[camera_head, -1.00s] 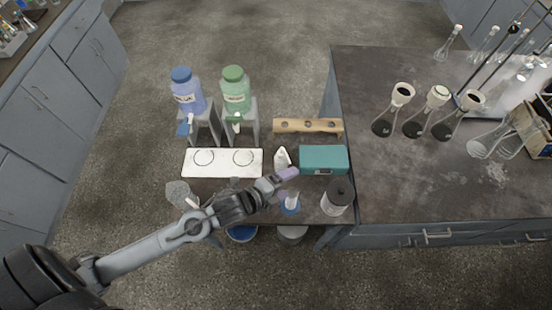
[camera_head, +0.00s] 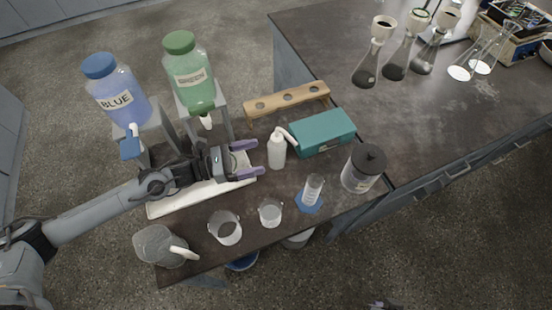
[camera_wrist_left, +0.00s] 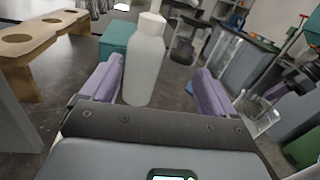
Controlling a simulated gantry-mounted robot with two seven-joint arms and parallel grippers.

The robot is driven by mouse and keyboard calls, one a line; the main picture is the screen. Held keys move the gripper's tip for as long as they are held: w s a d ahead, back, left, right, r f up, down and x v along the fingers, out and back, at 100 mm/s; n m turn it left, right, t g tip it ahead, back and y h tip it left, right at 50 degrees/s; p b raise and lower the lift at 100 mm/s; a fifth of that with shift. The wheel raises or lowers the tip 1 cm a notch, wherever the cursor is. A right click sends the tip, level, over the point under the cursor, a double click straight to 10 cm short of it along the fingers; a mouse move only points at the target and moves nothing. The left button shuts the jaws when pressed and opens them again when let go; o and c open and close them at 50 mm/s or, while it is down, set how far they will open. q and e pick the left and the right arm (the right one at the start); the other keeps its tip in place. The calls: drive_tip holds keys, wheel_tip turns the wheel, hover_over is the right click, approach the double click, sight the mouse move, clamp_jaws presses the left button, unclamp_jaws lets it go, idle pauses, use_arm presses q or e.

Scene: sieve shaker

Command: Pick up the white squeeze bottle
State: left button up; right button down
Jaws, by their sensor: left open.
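The white squeeze bottle (camera_head: 277,152) stands upright on the dark table, its bent spout pointing toward the teal box. My left gripper (camera_head: 252,158) is open just left of the bottle, its two purple fingers pointing at it. In the left wrist view the bottle (camera_wrist_left: 145,65) appears between the open fingers (camera_wrist_left: 155,85), with no clear contact visible. A dark part at the bottom edge of the head view may be my right gripper; its jaws cannot be made out.
The teal box (camera_head: 323,132) sits close right of the bottle, and a wooden rack (camera_head: 287,99) behind it. Blue (camera_head: 117,92) and green (camera_head: 188,75) bottles stand on raised stands behind my left arm.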

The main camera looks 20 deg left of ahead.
sight(282, 149)
use_arm(q)
drive_tip(key=shift+w+a+f+b, duration=0.3)
drive_tip(key=shift+a+f+b, duration=0.25)
drive_tip(key=shift+f, duration=0.3)
drive_tip(key=shift+w+a+f+m+b, duration=0.15)
drive_tip(key=shift+a+m+b, duration=0.15)
drive_tip(key=shift+a+m, duration=0.1)
drive_tip(key=shift+w, duration=0.2)
drive_tip(key=shift+w+d, duration=0.2)
drive_tip(key=shift+w, duration=0.05)
drive_tip(key=x, duration=0.4)
drive_tip(key=shift+d+b, duration=0.15)
drive_tip(key=shift+b, duration=0.25)
drive_tip(key=shift+w+d+f, duration=0.1)
drive_tip(key=shift+w+d, duration=0.25)
drive_tip(key=shift+d, duration=0.15)
drive_tip(key=x, duration=0.4)
drive_tip(key=shift+d+f+b, duration=0.15)
drive_tip(key=shift+f+b, duration=0.05)
drive_tip(key=shift+b, duration=0.2)
use_arm(e)
drive_tip(key=f, duration=0.4)
drive_tip(key=shift+a+f, duration=0.2)
drive_tip(key=shift+f, duration=0.15)
use_arm(q)
drive_tip(key=shift+c, duration=0.3)
use_arm(e)
drive_tip(key=shift+s, duration=0.1)
